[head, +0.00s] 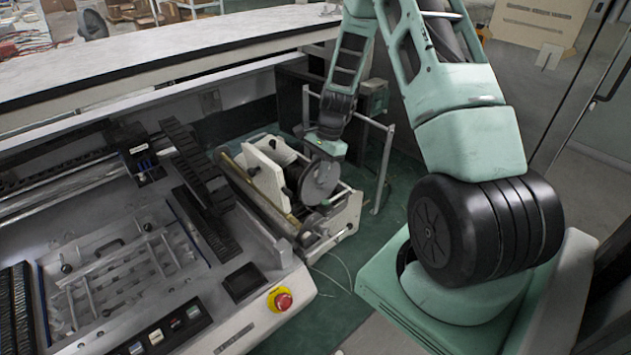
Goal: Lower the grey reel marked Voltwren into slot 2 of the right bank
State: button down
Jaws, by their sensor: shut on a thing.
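My gripper (325,150) points down over the low feeder unit beyond the machine's right end. It is shut on a grey reel (318,186), a thin disc held upright beneath it. The marking on the reel is too small to read. The reel hangs at the right part of the feeder unit (341,222), to the right of upright pale plates. I cannot tell whether its lower edge is inside a slot or just above one. Slot numbers and bank labels are not legible, and the fingertips are mostly hidden by the wrist.
Pale plates (264,180) stand close to the left of the reel. A metal rail frame (386,165) rises behind and to the right. The machine bed (120,270) with a red stop button (283,301) fills the left. Green floor (345,305) in front is mostly clear.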

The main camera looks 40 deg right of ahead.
jog(key=b, duration=0.2)
send_over(317, 203)
jog(key=d, duration=0.1)
jog(key=shift+w+f, duration=0.2)
jog(key=shift+f, duration=1.05)
jog(key=shift+w+f, duration=0.2)
jog(key=shift+f, duration=1.05)
jog(key=shift+f, duration=0.1)
jog(key=shift+f+b, duration=1.35)
jog(key=shift+f, duration=0.3)
jog(key=shift+f, duration=0.15)
jog(key=shift+f+b, duration=1.05)
jog(key=shift+f, duration=0.35)
jog(key=shift+f, duration=0.15)
jog(key=shift+f+b, duration=0.55)
jog(key=shift+f, duration=0.15)
